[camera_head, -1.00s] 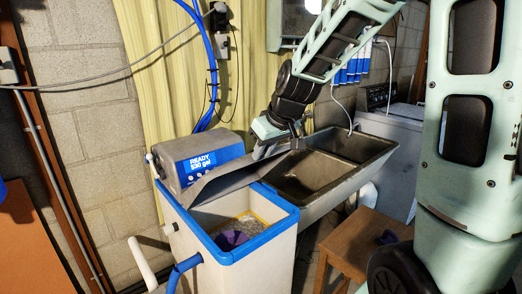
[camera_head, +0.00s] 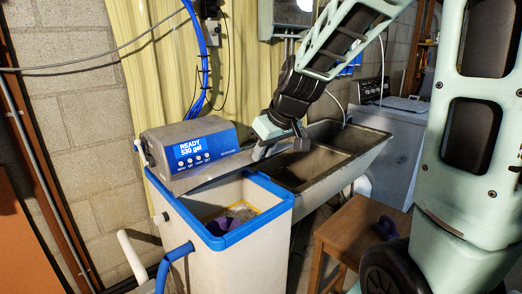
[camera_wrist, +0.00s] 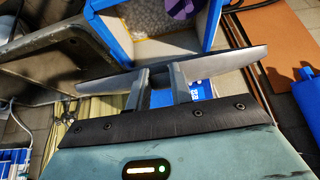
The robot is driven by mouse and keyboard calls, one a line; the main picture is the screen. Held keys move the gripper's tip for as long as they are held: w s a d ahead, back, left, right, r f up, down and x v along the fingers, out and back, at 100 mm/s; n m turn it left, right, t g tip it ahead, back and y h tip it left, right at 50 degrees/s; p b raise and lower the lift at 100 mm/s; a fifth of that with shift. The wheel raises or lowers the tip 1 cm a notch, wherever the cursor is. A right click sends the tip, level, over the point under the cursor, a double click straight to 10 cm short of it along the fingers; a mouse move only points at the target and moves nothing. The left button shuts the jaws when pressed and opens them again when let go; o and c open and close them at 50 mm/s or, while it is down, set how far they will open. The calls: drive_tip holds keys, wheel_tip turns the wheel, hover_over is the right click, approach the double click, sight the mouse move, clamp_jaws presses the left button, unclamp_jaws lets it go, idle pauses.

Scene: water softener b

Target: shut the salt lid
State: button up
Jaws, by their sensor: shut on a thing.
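The grey salt lid (camera_head: 215,172) stands open at a tilt over the back of the softener cabinet, below the display head, and shows as a thin slanting strip. The cabinet's blue-rimmed opening (camera_head: 223,241) is uncovered, with pale salt and a purple thing (camera_head: 222,226) inside. My gripper (camera_head: 264,151) is at the lid's right end, beside the sink. In the wrist view, my gripper (camera_wrist: 162,76) is shut on the lid (camera_wrist: 218,66), which crosses in front of the fingers. The exact contact is partly hidden.
The display head (camera_head: 187,152) reads "READY 530 gal". A grey sink (camera_head: 335,165) lies close behind and right of the gripper. A wooden stool (camera_head: 350,232) stands right of the cabinet. Blue hose (camera_head: 172,268) and white pipe (camera_head: 133,260) run at its front left.

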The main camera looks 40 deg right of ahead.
drive_tip(key=shift+s+f+b, duration=0.35)
drive_tip(key=shift+f+b, duration=0.2)
drive_tip(key=shift+f, duration=0.1)
drive_tip(key=shift+s+f+b, duration=0.35)
drive_tip(key=shift+f+b, duration=0.15)
drive_tip(key=shift+f, duration=0.15)
wheel_tip(320, 180, down, 8)
drive_tip(key=s+b, duration=0.2)
drive_tip(key=b, duration=0.6)
drive_tip(key=shift+f+b, duration=0.2)
drive_tip(key=shift+b, duration=0.15)
wheel_tip(320, 180, down, 7)
drive_tip(key=b, duration=0.7)
drive_tip(key=shift+w+f, duration=0.15)
drive_tip(key=o, duration=0.9)
drive_tip(key=shift+r+p, duration=0.3)
drive_tip(key=shift+r, duration=0.1)
